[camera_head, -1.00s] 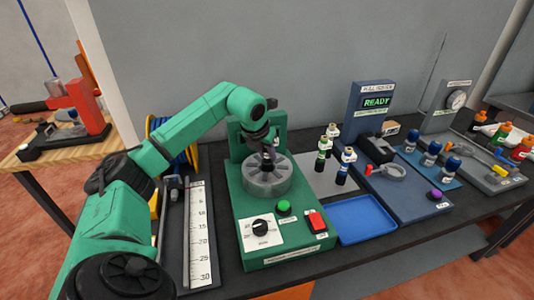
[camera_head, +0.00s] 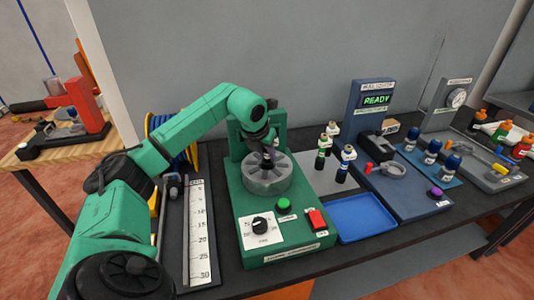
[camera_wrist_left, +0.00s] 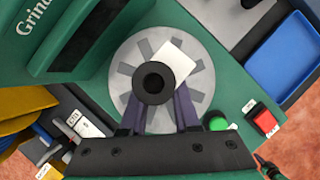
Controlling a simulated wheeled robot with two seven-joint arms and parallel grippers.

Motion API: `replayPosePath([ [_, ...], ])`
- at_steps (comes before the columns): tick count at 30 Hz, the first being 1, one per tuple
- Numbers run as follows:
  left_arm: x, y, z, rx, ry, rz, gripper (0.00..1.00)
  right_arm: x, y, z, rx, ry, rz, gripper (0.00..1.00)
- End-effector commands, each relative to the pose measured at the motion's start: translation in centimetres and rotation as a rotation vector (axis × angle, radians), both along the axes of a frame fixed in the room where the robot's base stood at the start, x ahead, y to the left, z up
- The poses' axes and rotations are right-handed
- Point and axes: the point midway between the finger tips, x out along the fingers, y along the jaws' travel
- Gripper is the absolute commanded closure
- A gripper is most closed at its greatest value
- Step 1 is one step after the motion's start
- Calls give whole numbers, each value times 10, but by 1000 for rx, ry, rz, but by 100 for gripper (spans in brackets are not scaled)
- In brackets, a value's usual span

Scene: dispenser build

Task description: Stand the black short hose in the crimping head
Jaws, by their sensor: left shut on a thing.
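The crimping head (camera_head: 250,183) is a grey round block with radial slots on top of the green machine; it also fills the middle of the left wrist view (camera_wrist_left: 127,55). My left gripper (camera_head: 267,156) points down at its centre. In the left wrist view its fingers (camera_wrist_left: 159,108) are shut on the black short hose (camera_wrist_left: 154,83), seen end-on as a dark ring with a white tag (camera_wrist_left: 178,63) beside it. The hose looks upright over the middle of the head. I cannot tell how deep its lower end sits. My right gripper is not in view.
The green machine carries a dial (camera_head: 260,225), a green button (camera_head: 284,206) and a red switch (camera_head: 317,219). A ruler board (camera_head: 199,240) lies left. A wall is close behind.

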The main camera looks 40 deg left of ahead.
Motion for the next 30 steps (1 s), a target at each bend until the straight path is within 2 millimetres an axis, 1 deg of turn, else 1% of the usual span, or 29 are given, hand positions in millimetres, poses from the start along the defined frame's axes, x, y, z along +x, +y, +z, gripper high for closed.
replayPosePath([
  [2,0,0,-2,0,-2,0,100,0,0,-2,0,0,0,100],
  [3,0,0,-2,0,-2,0,66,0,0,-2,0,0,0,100],
  [4,0,0,-1,0,-2,0,58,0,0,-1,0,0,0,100],
  [12,0,0,-2,0,2,0,58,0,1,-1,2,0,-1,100],
  [14,-1,0,0,1,1,0,58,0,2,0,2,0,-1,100],
  [30,-24,-5,49,2,1,0,58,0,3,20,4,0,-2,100],
])
